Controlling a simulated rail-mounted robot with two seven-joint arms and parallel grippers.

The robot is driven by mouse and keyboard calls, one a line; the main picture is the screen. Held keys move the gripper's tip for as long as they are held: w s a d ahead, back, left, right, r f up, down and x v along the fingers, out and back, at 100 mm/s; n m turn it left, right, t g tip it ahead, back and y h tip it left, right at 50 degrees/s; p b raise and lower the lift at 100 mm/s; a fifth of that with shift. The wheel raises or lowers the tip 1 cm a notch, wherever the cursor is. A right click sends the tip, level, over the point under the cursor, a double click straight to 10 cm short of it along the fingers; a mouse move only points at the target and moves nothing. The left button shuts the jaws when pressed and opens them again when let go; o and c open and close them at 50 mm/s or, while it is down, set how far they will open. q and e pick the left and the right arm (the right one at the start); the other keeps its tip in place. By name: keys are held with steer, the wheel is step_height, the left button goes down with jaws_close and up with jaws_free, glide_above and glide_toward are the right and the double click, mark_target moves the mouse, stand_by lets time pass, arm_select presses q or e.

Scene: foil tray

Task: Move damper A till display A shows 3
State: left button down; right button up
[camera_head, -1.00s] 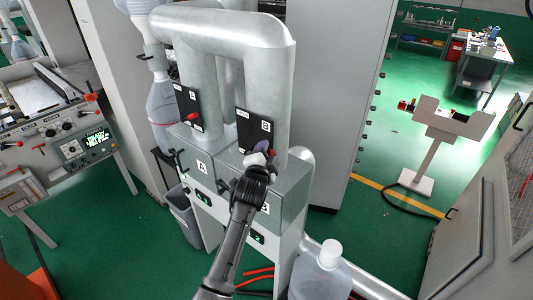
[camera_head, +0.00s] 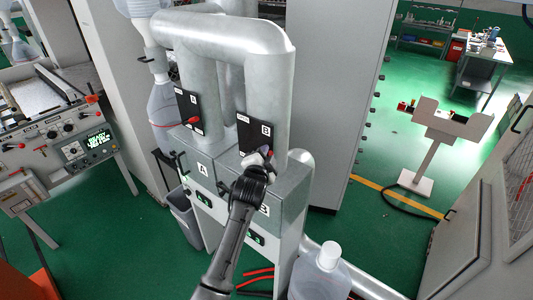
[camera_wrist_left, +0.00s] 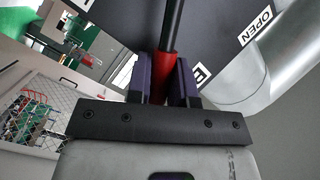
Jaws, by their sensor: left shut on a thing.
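Damper A's black plate (camera_head: 188,108) is on the left pipe, with its red-ended lever (camera_head: 192,121) free of any gripper. Display A (camera_head: 203,200) glows green on the cabinet front below label A; its digit is too small to read. My left gripper (camera_head: 266,157) is at damper B's black plate (camera_head: 254,134) on the right pipe. In the left wrist view its purple fingers (camera_wrist_left: 164,80) are shut on the red grip of damper B's lever (camera_wrist_left: 166,64). My right gripper is out of view.
The grey pipes (camera_head: 222,30) arch over the cabinet. A control panel (camera_head: 62,130) stands at left and a grey bin (camera_head: 186,215) beside the cabinet. A clear jug (camera_head: 318,278) stands front right. Green floor (camera_head: 385,235) is open at right.

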arm_select(q)
steer(key=shift+w+a+r+n+g+p, duration=0.2)
steer(key=shift+a+r+n+g+p, duration=0.1)
steer(key=shift+r+n+g+p, duration=0.25)
steer(key=shift+f, duration=0.1)
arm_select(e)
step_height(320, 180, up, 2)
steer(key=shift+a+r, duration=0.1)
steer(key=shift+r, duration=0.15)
arm_select(q)
steer(key=c, duration=1)
jaws_free()
steer(key=shift+s, duration=0.1)
steer(key=b+v, duration=0.1)
steer(key=v, duration=0.5)
steer(key=b+v, duration=0.1)
steer(key=v, duration=0.6)
steer(key=shift+s+f, duration=0.15)
steer(key=shift+s, duration=0.2)
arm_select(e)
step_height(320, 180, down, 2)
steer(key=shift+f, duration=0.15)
